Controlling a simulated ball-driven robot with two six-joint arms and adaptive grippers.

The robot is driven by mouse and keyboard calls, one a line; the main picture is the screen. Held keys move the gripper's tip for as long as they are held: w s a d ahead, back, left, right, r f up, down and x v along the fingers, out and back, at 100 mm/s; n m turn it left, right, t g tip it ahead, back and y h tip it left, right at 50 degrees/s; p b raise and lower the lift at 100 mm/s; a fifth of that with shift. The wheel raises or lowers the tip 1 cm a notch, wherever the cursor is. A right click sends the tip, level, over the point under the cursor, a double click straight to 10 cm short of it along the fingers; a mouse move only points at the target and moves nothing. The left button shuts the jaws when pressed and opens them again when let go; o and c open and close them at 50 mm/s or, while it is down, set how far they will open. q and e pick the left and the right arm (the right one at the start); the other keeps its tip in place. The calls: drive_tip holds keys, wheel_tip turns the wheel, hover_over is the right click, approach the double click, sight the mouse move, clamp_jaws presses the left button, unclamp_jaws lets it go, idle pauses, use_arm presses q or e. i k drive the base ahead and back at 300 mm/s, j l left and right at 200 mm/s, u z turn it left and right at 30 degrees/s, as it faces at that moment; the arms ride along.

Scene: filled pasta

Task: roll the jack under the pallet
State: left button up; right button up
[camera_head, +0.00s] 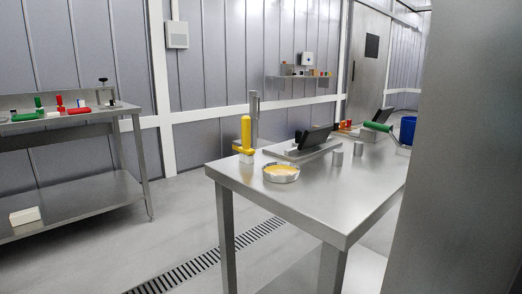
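Neither a jack nor a pallet can be made out in the head view. Neither of my grippers shows. A large plain grey surface (465,150) fills the right side up close and hides whatever is behind it; I cannot tell what it belongs to.
A steel table (310,205) stands ahead with a round dish (282,173), a yellow-handled tool (246,138) and a dark screen (314,137). A steel bench (75,195) stands at left. Grey floor with a drain grate (215,262) lies open between them. A blue bin (408,130) is behind.

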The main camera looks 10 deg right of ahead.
sight(256, 142)
drive_tip(key=i+j+u, duration=0.25)
drive_tip(key=i+j, duration=0.15)
drive_tip(key=i+j+u, duration=0.5)
drive_tip(key=i, duration=0.4)
drive_tip(key=i+j+u, duration=0.25)
drive_tip(key=i, duration=0.2)
drive_tip(key=i+z, duration=0.35)
drive_tip(key=i, duration=0.2)
drive_tip(key=i+z, duration=0.35)
drive_tip(key=i, duration=0.2)
drive_tip(key=i+j+z, duration=0.35)
drive_tip(key=i, duration=0.15)
drive_tip(key=i+l+z, duration=0.25)
drive_tip(key=i+z, duration=0.55)
drive_tip(key=i, duration=0.25)
drive_tip(key=i+z, duration=0.4)
drive_tip(key=i+u, duration=0.1)
drive_tip(key=i, duration=0.4)
drive_tip(key=i+u, duration=0.15)
drive_tip(key=i, duration=0.35)
drive_tip(key=i+l+u, duration=0.1)
drive_tip(key=i, duration=0.4)
drive_tip(key=i+l+u, duration=0.1)
drive_tip(key=i+l, duration=0.15)
drive_tip(key=i, duration=0.25)
